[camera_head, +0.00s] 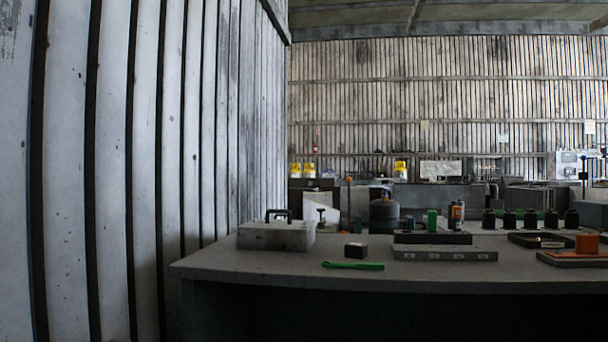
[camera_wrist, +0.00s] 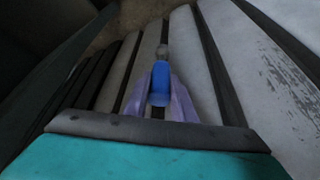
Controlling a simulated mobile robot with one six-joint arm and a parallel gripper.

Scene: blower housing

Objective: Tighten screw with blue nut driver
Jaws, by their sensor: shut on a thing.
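In the wrist view my gripper (camera_wrist: 159,92) is shut on the blue nut driver (camera_wrist: 160,80). Its blue handle sits between the two purple-grey fingers, and a greyish end (camera_wrist: 162,51) points away from the gripper. The corrugated wall and a strip of brownish floor lie behind it. The head view does not show my gripper or the driver. I cannot make out a screw or a blower housing in either view.
In the head view a grey workbench (camera_head: 240,268) stands ahead, with a toolbox (camera_head: 277,235), a green-handled tool (camera_head: 352,265), a dark block (camera_head: 355,250) and a long grey bar (camera_head: 444,253) on it. A corrugated wall (camera_head: 140,150) runs close along the left.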

